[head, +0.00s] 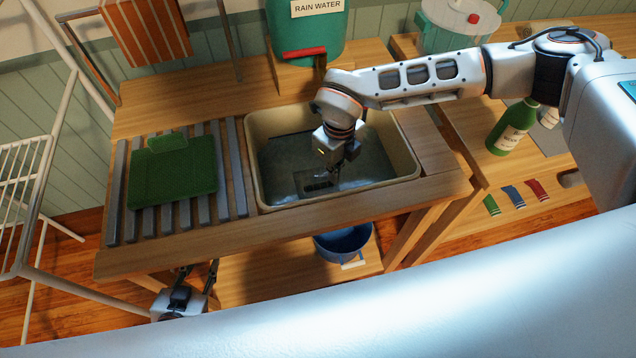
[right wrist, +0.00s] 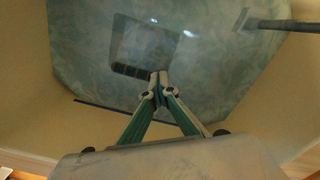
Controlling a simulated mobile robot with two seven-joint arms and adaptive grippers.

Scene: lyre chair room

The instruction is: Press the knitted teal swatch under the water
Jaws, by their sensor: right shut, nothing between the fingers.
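The basin (head: 254,170) is cream-walled and holds murky teal water (head: 385,165). A dark-edged rectangular patch, seemingly the teal swatch (head: 307,179), lies in the water; its colour nearly matches the water, and I cannot tell how deep it is. It also shows in the right wrist view (right wrist: 130,70). My right gripper (head: 335,183) points down into the basin, shut and empty, its tips at the patch's near edge in the right wrist view (right wrist: 158,78); contact is unclear. My left gripper (head: 200,266) is low in front of the bench, fingers apart and empty.
A slatted rack (head: 235,165) left of the basin carries a green folded piece (head: 172,180). A green rain-water tank (head: 305,30) with a red tap part stands behind. A blue bucket (head: 343,243) sits below.

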